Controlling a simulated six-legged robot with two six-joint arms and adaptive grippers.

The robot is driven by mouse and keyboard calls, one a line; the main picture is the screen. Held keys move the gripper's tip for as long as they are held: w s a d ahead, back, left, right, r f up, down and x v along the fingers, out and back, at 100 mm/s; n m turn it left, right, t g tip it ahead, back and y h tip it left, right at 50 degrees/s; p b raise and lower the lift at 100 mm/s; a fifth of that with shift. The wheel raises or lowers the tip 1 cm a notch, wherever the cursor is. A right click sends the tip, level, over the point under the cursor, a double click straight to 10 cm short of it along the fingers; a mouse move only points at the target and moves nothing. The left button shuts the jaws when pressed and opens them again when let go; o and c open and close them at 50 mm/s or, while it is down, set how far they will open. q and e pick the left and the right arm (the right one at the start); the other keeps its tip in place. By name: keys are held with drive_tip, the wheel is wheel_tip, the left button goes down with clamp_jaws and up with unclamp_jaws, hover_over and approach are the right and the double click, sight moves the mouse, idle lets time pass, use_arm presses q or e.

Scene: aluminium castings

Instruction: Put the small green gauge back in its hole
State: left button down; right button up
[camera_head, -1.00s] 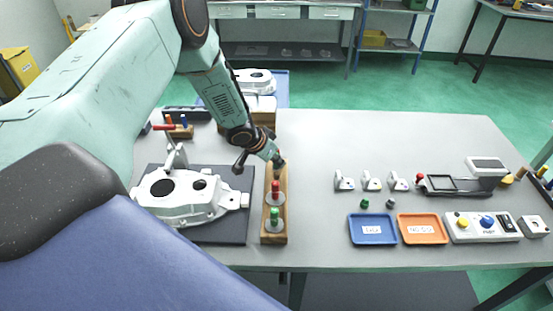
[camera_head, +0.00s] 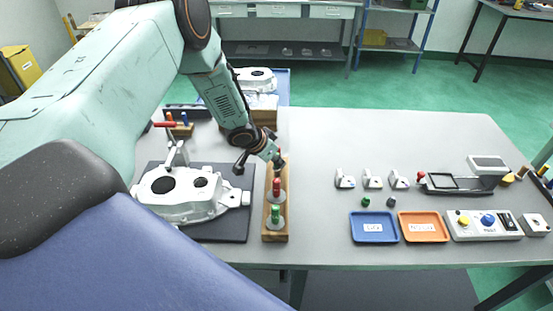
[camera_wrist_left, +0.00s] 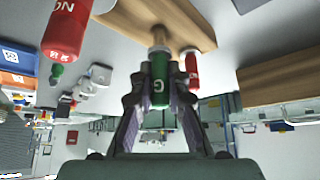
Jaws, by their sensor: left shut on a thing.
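The small green gauge (camera_wrist_left: 159,80), marked with a white letter, is between the fingers of my left gripper (camera_wrist_left: 158,100) in the left wrist view. Its pale metal end meets or is very close to the wooden gauge block (camera_wrist_left: 190,22); I cannot tell whether it is in a hole. In the head view my left gripper (camera_head: 277,162) is at the far end of the gauge block (camera_head: 274,237) and hides the held gauge. A red gauge (camera_head: 276,187) and another green gauge (camera_head: 275,213) stand nearer on the block. My right gripper is not in view.
A white casting (camera_head: 185,207) lies on a dark mat (camera_head: 233,228) left of the block. Blue (camera_head: 374,240) and orange (camera_head: 423,239) trays, small white parts and a control box (camera_head: 482,238) are on the right. Table between block and trays is clear.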

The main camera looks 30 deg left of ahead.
sight(275, 165)
use_arm(q)
drive_tip(key=shift+w+f, duration=0.1)
drive_tip(key=shift+f, duration=0.25)
drive_tip(key=shift+f+b, duration=0.35)
drive_tip(key=shift+b, duration=0.05)
drive_tip(key=shift+f+b, duration=0.65)
drive_tip(key=shift+f, duration=0.25)
drive_tip(key=c, duration=1.3)
unclamp_jaws()
drive_tip(key=shift+o, duration=0.2)
drive_tip(key=shift+r, duration=0.1)
drive_tip(key=v, duration=0.7)
drive_tip(key=shift+r, duration=0.15)
